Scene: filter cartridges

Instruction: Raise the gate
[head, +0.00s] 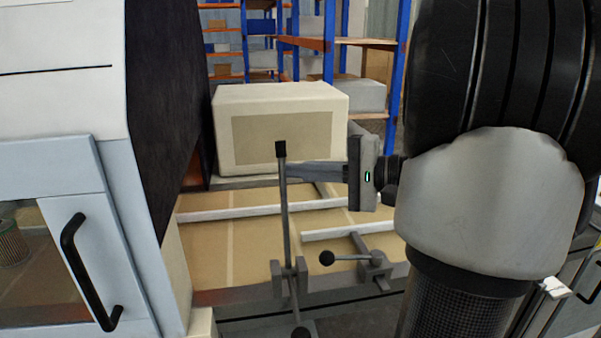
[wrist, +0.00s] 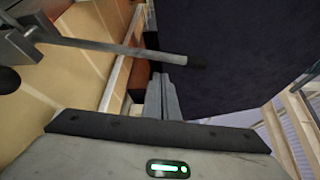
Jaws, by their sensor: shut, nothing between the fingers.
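An upright grey lever (head: 285,205) with a black grip (head: 281,150) stands on a bracket at the near edge of the conveyor bed. My gripper (head: 290,169) is shut and empty, its fingers pointing left with the tips close to the lever just below the grip. In the wrist view the closed fingers (wrist: 164,85) end near the lever (wrist: 110,46); I cannot tell whether they touch it. I cannot tell which part is the gate.
A large beige box (head: 280,125) sits behind the levers. A dark panel (head: 160,90) and a pale machine housing with a black door handle (head: 85,270) stand at left. A filter cartridge (head: 12,243) shows behind its window. White rails (head: 260,211) cross the bed.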

